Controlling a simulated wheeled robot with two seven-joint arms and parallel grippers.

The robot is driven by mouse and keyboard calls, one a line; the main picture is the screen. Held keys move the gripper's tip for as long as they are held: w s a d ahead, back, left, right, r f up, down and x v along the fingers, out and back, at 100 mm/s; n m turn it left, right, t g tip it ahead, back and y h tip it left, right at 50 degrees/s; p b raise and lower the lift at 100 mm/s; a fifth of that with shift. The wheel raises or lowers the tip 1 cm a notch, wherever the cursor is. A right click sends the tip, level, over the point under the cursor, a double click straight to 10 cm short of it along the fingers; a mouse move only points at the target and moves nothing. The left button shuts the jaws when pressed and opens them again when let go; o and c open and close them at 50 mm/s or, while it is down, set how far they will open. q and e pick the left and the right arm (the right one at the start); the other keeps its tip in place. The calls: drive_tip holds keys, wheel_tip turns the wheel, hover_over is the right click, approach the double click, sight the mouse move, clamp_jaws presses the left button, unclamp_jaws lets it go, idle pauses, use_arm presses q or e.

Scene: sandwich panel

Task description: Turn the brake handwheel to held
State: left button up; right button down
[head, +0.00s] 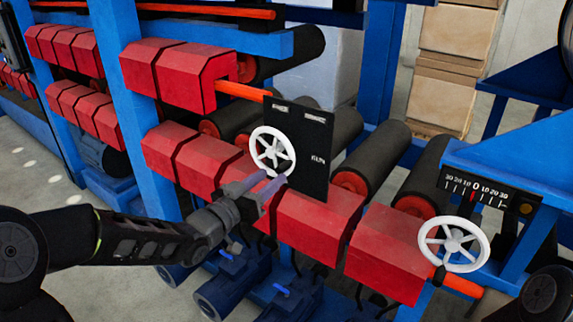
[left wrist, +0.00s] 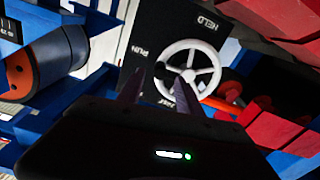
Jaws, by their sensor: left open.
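The brake handwheel (head: 272,151) is a white spoked wheel on a black panel (head: 312,175) at the middle of the head view. It also shows in the left wrist view (left wrist: 205,68), with a dark knob at its left rim. There the panel (left wrist: 150,30) carries the words HELD and RUN. My left gripper (head: 272,188) is open, its fingertips at the lower rim in the head view. In the left wrist view its two fingers (left wrist: 160,78) point at the wheel's knob side. I cannot tell whether they touch it. My right gripper is not in view.
A second white handwheel (head: 454,244) stands at the right, below a numbered scale (head: 478,190). Red blocks (head: 305,225) line the machine below and left of the panel. Dark rollers (head: 375,155) lie behind. Blue posts (head: 142,100) and motors (head: 235,285) stand close by.

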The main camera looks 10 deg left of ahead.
sight(290, 165)
use_arm(q)
drive_tip(key=shift+w, duration=0.1)
drive_tip(key=p+x, duration=0.1)
drive_tip(key=x, duration=0.5)
drive_tip(key=shift+w+d+p, duration=0.1)
drive_tip(key=shift+w+p, duration=0.1)
drive_tip(key=shift+p, duration=0.2)
drive_tip(key=shift+w+d+f, duration=0.1)
drive_tip(key=shift+w+d, duration=0.1)
drive_tip(key=shift+w, duration=0.35)
drive_tip(key=c, duration=0.9)
clamp_jaws()
drive_tip(key=shift+s+d+f, duration=0.1)
drive_tip(key=shift+d, duration=0.05)
